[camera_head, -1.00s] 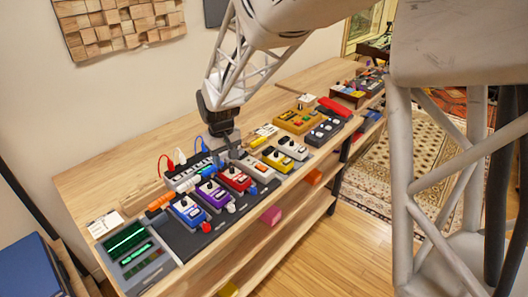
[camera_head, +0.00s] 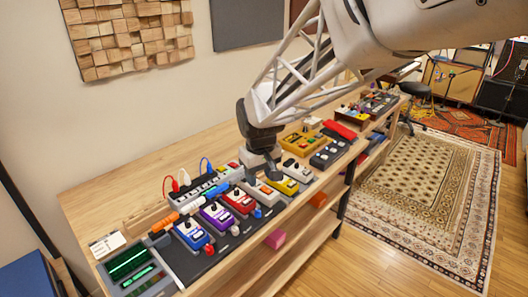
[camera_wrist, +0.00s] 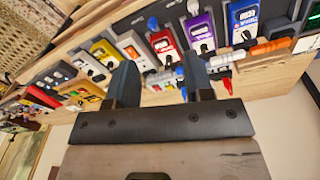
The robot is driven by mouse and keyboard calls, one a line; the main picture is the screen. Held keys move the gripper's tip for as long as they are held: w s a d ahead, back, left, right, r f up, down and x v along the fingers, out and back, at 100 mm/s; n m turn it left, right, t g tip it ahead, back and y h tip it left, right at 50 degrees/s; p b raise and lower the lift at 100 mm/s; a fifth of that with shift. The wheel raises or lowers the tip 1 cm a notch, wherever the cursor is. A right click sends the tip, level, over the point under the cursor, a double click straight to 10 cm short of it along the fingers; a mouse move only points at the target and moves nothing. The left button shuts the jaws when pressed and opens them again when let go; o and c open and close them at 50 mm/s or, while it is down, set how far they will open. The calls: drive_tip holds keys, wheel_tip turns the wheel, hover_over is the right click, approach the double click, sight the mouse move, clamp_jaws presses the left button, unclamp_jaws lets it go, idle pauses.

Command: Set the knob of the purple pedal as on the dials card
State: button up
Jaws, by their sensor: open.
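The purple pedal (camera_head: 216,214) stands on a dark board between a blue and a red pedal. It also shows near the top of the wrist view (camera_wrist: 200,30), where dark knob parts on its face are too small for me to read a setting. A small white card (camera_head: 107,245) lies at the bench's left end; its marks are unreadable and I cannot tell if it is the dials card. My gripper (camera_wrist: 160,85) is open and empty. In the head view my gripper (camera_head: 266,165) is over the row, right of the purple pedal and apart from it.
The blue pedal (camera_head: 192,233) and red pedal (camera_head: 239,199) flank the purple one closely. A white power strip (camera_head: 205,190) with cables runs behind them. A device with green screens (camera_head: 130,265) sits at the left end. Bare bench lies behind the strip.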

drive_tip(key=shift+s+d+r, duration=0.35)
drive_tip(key=shift+s+d, duration=0.2)
drive_tip(key=shift+s+d+r, duration=0.3)
drive_tip(key=shift+s+d, duration=0.2)
drive_tip(key=shift+d, duration=0.05)
drive_tip(key=n+g, duration=0.1)
hover_over(213, 205)
wheel_tip(213, 205, down, 13)
drive_tip(key=shift+f, duration=0.1)
drive_tip(key=shift+f, duration=3.9)
